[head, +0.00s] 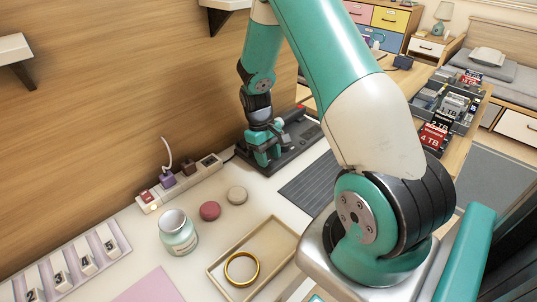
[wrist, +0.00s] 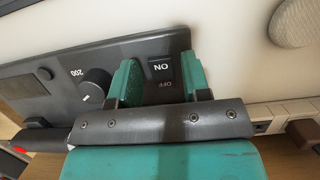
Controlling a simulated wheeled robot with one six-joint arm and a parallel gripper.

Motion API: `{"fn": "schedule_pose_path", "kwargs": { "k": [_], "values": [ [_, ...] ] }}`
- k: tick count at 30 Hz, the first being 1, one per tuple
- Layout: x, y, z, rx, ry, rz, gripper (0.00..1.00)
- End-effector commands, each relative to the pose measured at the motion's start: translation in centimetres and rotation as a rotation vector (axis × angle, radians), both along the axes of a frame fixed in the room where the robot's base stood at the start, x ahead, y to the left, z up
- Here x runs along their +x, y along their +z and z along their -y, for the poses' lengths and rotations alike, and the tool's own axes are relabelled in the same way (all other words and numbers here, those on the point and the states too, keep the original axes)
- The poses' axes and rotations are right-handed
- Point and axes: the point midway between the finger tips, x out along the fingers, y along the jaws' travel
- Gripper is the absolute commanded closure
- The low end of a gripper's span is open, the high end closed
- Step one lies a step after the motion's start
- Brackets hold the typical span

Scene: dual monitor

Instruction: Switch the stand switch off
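The stand switch (wrist: 163,70) is a dark rocker marked ON and OFF on the panel of a dark grey stand (wrist: 60,62). The lettering appears upside down in the wrist view. I cannot tell which side of the rocker is pressed. The stand (head: 310,134) also shows in the head view, against the wooden wall. My gripper (wrist: 158,66) has its two teal fingers apart, one on each side of the switch, with nothing between them but the rocker behind. In the head view my gripper (head: 262,152) is low over the stand's near end, and hides the switch.
A knob (wrist: 95,86) marked 200 sits beside the switch. A power strip (head: 180,184) with plugs runs along the wall.

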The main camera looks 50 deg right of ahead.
Motion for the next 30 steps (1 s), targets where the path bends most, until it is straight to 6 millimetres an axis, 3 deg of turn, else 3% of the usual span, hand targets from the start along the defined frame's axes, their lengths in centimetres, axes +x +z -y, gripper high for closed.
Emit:
{"fn": "schedule_pose_path", "kwargs": {
  "k": [10, 22, 30],
  "values": [
    [0.1, 0.3, 0.0, 0.000, 0.000, 0.002, 0.49],
    [1.7, 6.1, 0.0, -0.001, 0.001, 0.003, 0.49],
    [1.9, 7.3, 0.0, 0.001, 0.001, -0.001, 0.49]
  ]
}}
